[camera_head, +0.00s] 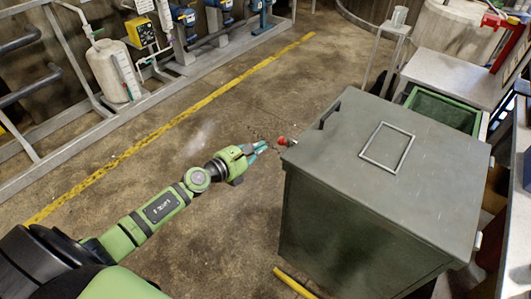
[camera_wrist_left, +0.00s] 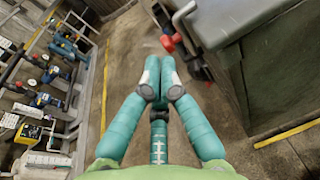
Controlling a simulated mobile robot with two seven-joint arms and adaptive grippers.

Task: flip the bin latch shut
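The bin (camera_head: 400,190) is a large grey-green metal box with its lid down, right of centre in the head view. Its latch (camera_head: 284,141) shows a red knob at the bin's left edge. In the left wrist view the latch (camera_wrist_left: 168,42) is a dark lever with red parts beside the bin's corner (camera_wrist_left: 215,22). My left gripper (camera_head: 262,147) has teal fingers and points at the latch from the left, a small distance short of it. In the left wrist view its fingertips (camera_wrist_left: 160,62) come together with nothing between them. My right gripper is not visible.
A dark handle (camera_head: 329,115) and a rectangular metal frame (camera_head: 387,147) are on the lid. An open green container (camera_head: 443,108) stands behind the bin. Pipework and a white tank (camera_head: 115,72) line the left. The floor between is clear, with a yellow line (camera_head: 150,136).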

